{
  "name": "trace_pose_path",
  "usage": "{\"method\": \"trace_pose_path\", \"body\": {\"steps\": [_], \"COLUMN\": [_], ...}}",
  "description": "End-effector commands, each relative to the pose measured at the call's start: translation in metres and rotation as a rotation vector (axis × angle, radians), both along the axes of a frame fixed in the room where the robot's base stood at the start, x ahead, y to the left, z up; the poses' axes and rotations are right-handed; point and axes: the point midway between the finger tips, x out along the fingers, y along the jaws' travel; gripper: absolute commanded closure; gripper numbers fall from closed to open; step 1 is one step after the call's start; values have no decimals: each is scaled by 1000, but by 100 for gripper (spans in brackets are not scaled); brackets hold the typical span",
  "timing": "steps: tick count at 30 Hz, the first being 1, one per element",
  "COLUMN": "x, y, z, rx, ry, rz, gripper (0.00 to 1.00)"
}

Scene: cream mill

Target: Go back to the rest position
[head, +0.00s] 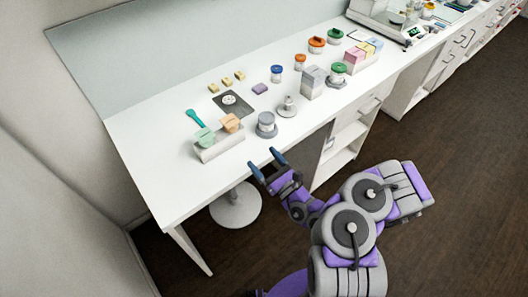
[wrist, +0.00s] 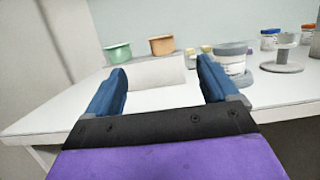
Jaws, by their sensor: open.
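My gripper (head: 266,164) is open and empty, with two blue fingers spread apart. It is in front of the long white table (head: 160,179), near its front edge. In the wrist view the fingers of my gripper (wrist: 162,84) point toward the table, with nothing between them. My purple and grey arm stands folded at the lower right of the head view.
A white holder (head: 222,148) with a green and an orange cup is near the table's left end. A grey-lidded jar (head: 266,125) and a grey stand (head: 288,107) stand near the front edge. A round stool base (head: 236,206) is below. Dark floor (head: 455,140) is free at right.

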Motion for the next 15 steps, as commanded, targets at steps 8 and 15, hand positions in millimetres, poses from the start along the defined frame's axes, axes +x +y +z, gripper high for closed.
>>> {"method": "trace_pose_path", "body": {"steps": [8,15], "x": [0,-13], "y": [2,44], "z": [3,73], "rx": [0,-5], "ry": [-7,-168], "rz": [7,193], "gripper": [13,13]}}
